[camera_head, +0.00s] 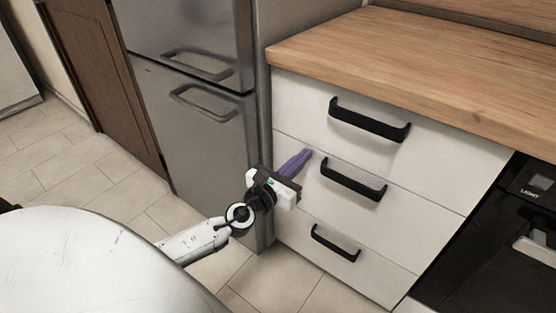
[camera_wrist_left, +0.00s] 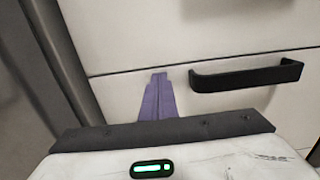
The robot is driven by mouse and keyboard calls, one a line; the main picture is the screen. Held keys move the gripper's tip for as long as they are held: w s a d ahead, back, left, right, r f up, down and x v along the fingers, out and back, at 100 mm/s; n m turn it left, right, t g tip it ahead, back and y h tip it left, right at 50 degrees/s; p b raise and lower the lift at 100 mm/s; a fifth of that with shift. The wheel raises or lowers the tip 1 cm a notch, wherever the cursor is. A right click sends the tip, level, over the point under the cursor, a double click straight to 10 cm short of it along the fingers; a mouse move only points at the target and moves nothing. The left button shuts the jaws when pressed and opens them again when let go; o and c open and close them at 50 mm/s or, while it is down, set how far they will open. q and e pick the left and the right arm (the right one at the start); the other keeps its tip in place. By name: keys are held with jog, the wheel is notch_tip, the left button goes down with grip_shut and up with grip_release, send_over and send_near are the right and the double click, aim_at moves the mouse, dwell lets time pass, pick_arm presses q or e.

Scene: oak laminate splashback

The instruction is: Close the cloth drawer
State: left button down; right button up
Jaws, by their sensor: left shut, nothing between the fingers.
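A white cabinet holds a stack of three drawers, a top drawer (camera_head: 300,103), a middle drawer (camera_head: 410,215) and a bottom drawer (camera_head: 295,235). All three fronts look flush with the cabinet. Nothing marks which is the cloth drawer, and no cloth shows. My left gripper (camera_head: 307,154) is shut and empty, its purple fingers at the middle drawer's front, left of its black handle (camera_head: 352,187). In the left wrist view the fingertips (camera_wrist_left: 159,76) lie just under the seam below the top drawer, left of the handle (camera_wrist_left: 246,74). Contact cannot be told. My right gripper is out of view.
A wooden countertop (camera_head: 420,55) overhangs the drawers. A grey fridge (camera_head: 205,135) stands close on the left, and a black oven (camera_head: 500,245) on the right. Tiled floor (camera_head: 130,170) is clear in front of the fridge.

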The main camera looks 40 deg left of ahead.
pick_arm(q)
jog(key=s, duration=1.3)
jog(key=shift+s+d+b, duration=0.25)
jog(key=shift+d+b, duration=0.1)
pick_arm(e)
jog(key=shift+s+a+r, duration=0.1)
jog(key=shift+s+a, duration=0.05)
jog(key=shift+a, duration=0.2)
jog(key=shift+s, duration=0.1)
